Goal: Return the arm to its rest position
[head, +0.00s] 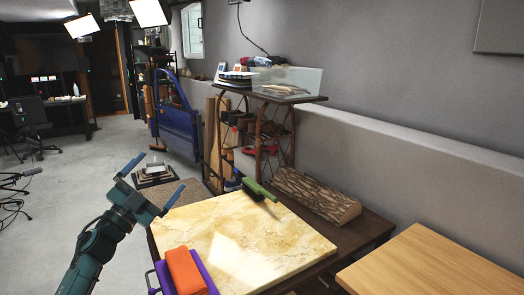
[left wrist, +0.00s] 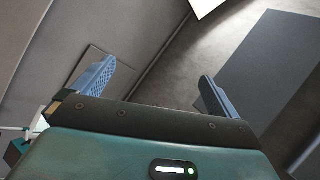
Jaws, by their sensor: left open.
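My left gripper (head: 153,182) is in the left half of the head view, raised at the left edge of the marble-topped table. Its two blue fingers are spread wide with nothing between them. In the left wrist view the same gripper (left wrist: 157,90) shows both fingers apart and empty, with grey wall and floor-like surfaces beyond. My left arm comes up from the bottom left of the head view. A blue car door (head: 178,122) stands upright in the background, beyond the gripper and apart from it. My right gripper is not in the head view.
A marble slab (head: 240,235) lies on the table, with an orange block-like item (head: 187,272) on a purple one at its front. A green-handled brush (head: 259,189) and a log (head: 315,194) lie at its far side. A wooden tabletop (head: 430,265) is at right. Open floor lies left.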

